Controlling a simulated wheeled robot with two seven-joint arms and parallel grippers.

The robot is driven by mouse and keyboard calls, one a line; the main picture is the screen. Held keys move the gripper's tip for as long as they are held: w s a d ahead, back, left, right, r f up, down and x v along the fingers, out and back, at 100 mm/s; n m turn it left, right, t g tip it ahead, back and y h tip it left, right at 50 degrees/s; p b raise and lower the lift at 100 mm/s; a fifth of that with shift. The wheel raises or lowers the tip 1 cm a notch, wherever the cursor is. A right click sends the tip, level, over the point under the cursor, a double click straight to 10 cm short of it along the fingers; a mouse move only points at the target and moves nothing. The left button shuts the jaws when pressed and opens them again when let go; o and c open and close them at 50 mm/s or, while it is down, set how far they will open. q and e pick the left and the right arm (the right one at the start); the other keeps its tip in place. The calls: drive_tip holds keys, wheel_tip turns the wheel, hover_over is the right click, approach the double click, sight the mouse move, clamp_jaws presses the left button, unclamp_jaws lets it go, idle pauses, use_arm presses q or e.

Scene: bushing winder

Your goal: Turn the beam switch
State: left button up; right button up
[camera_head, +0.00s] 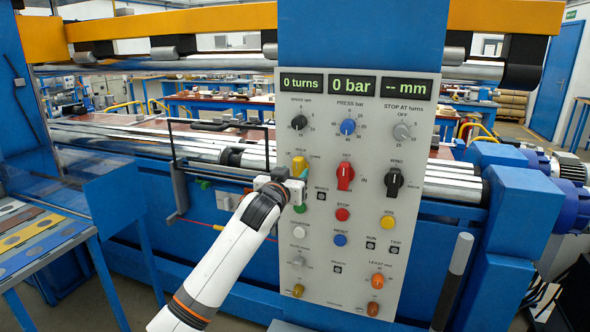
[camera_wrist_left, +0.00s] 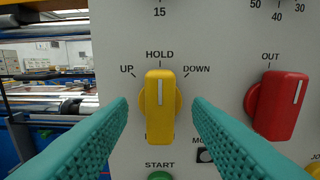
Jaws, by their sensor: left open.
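The yellow switch knob (camera_head: 299,164) is on the left side of the grey control panel, with the labels UP, HOLD and DOWN around it. In the left wrist view the knob (camera_wrist_left: 160,108) stands upright, its white line pointing at HOLD. My left gripper (camera_head: 297,181) is at the panel, at the knob's lower part in the head view. In the left wrist view its teal fingers (camera_wrist_left: 159,118) are open, one on each side of the knob, with a gap on both sides. A label below the knob is mostly hidden. My right gripper is out of view.
A red knob (camera_head: 345,176) marked OUT and IN sits to the right of the yellow one. A black knob (camera_head: 395,181) and several buttons fill the panel. Displays above read 0 turns and 0 bar.

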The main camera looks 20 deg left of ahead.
sight(298, 170)
use_arm(q)
drive_tip(key=shift+w, duration=1.05)
drive_tip(key=shift+c, duration=0.7)
drive_tip(key=c, duration=0.8)
drive_tip(key=shift+c, duration=0.2)
